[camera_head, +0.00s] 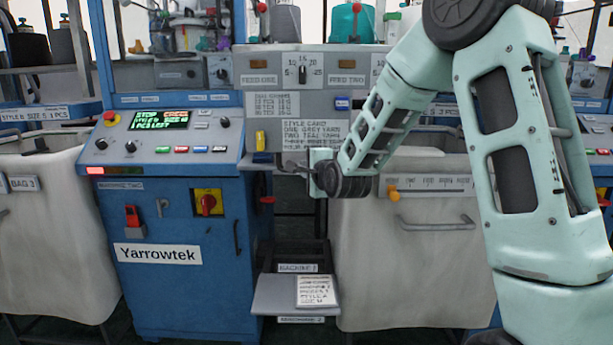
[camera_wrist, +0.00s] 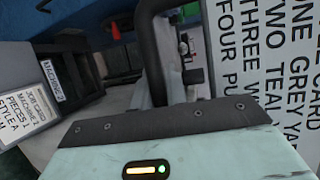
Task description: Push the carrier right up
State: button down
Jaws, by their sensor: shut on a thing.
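My gripper (camera_head: 303,172) is in front of the gap between the blue Yarrowtek cabinet and the pale bin, just below the style card. It is shut on a dark curved bar. In the wrist view my gripper (camera_wrist: 166,98) is around the dark bar (camera_wrist: 152,45), which runs up and bends at the top. My wrist hides most of the bar in the head view. I cannot tell from these frames which part is the carrier, or whether the bar belongs to it.
The style card (camera_head: 312,131) is close above my gripper and fills the right of the wrist view. The blue cabinet (camera_head: 170,265) stands left, the pale bin (camera_head: 400,285) right. A grey tray (camera_head: 272,297) with a card juts out below.

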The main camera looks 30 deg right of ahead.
notch_tip(320, 180, up, 37)
jog(key=p, duration=1.8)
jog(key=shift+f, duration=0.15)
jog(key=c, duration=1.5)
grip_release()
jog(key=shift+o, duration=0.5)
jog(key=shift+f, duration=0.1)
